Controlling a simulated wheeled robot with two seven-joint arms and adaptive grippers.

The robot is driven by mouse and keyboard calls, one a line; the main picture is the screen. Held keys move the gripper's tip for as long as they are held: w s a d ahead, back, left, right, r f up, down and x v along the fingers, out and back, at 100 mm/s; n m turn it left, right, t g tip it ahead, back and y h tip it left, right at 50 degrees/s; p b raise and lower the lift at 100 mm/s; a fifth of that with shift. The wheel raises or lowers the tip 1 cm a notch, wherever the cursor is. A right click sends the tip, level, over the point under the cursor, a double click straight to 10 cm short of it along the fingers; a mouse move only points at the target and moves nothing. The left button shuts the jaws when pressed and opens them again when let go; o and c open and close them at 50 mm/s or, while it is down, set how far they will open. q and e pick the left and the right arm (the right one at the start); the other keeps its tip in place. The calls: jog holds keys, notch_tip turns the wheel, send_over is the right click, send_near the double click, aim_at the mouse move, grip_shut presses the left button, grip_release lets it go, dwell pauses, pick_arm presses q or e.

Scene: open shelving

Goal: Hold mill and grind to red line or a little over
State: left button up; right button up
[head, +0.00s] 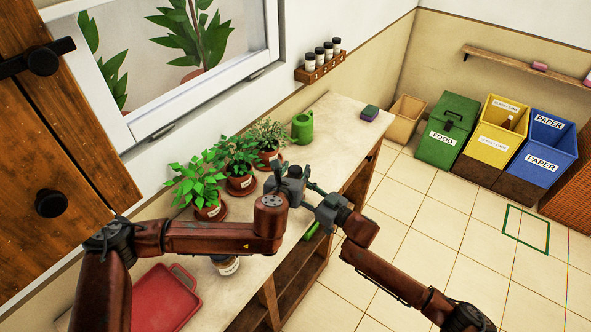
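My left gripper (293,180) reaches in over the bench (322,132), just right of the potted herbs. My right gripper (318,196) is close beside it, near the bench's front edge. A small green piece (317,188) shows at the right gripper's fingers; I cannot tell whether it is held. I cannot make out the finger openings of either gripper. No mill can be clearly identified, and no red line is visible. A jar (228,266) with a pale label stands on the bench below my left arm, its top partly hidden by the arm.
Three potted herbs (239,183) stand along the wall side. A green watering can (302,128) and a green-purple sponge (369,112) are farther back. A red tray (164,298) lies in front. Small jars stand on a wall rack (324,68). Bins (449,132) stand beyond clear floor.

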pick_arm(q)
jog(key=c, duration=0.8)
jog(key=shift+w+a+m+g+h, duration=0.15)
jog(key=shift+m+g+h, duration=0.15)
jog(key=shift+m+h, duration=0.75)
jog(key=shift+m+g+h, duration=0.7)
jog(key=shift+m+h, duration=0.55)
jog(key=shift+h, duration=0.2)
jog(key=o, duration=1.2)
jog(key=shift+c, duration=0.2)
jog(key=v, duration=1.2)
